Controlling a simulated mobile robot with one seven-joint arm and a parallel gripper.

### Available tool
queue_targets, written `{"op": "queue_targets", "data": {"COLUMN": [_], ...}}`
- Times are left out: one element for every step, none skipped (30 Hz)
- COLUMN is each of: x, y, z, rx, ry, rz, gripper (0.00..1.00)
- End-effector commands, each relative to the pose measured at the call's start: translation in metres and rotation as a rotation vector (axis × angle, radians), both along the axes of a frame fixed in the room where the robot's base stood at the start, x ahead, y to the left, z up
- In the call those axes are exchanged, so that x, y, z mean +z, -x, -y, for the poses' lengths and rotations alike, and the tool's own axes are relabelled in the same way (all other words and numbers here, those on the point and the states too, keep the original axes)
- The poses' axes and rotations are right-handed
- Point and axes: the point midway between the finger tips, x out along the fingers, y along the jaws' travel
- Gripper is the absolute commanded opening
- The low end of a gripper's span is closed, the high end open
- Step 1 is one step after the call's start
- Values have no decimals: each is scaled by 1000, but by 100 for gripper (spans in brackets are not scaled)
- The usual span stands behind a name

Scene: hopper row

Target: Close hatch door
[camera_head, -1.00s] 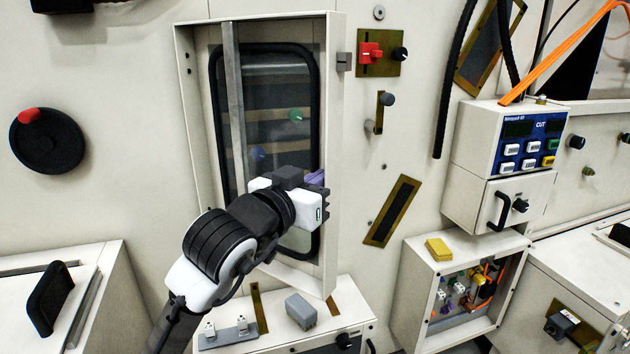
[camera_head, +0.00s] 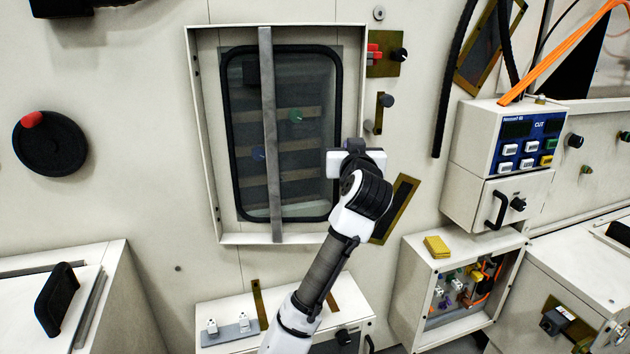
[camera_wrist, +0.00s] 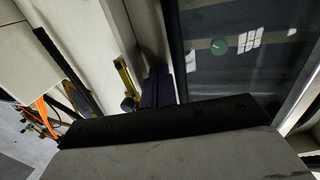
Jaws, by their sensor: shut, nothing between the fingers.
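The hatch door (camera_head: 205,150) is a pale raised frame around a dark window with a black rounded seal. A grey vertical bar (camera_head: 269,140) crosses it. Its face looks nearly parallel to the wall; I cannot tell whether it is fully shut. My gripper (camera_head: 352,152) is at the door's right edge, below mid-height, and hides part of that edge; its fingers are hidden there. In the wrist view the shut purple fingers (camera_wrist: 157,88) appear beside the dark window (camera_wrist: 240,60), holding nothing. I cannot tell whether they touch the door.
A blue control box (camera_head: 530,138) and open wiring box (camera_head: 412,290) stand further right. A white cabinet (camera_head: 212,312) is below.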

Motion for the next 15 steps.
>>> {"op": "queue_targets", "data": {"x": [1,1,1,1,1,1,1,1,1,1,1,1,1,1,1], "y": [-10,-15,-21,-26,-30,-35,-39,-42,-46,-48,-50,-53,-54,-56,-58], "z": [3,3,3,3,3,2,2,2,1,1,1,0,0,0,0], "rx": [24,41,62,77,90,107,118,128,142,149,157,166,171,176,181], "ry": [1,0,0,0,-1,-1,0,0,0,0,0,-1,0,0,0], "rz": [-3,-2,-2,-2,-2,-1,-1,0,0,0,0,0,1,1,1], "gripper": [0,0,0,0,0,0,0,0,0,0,0,0,0,0,0]}}
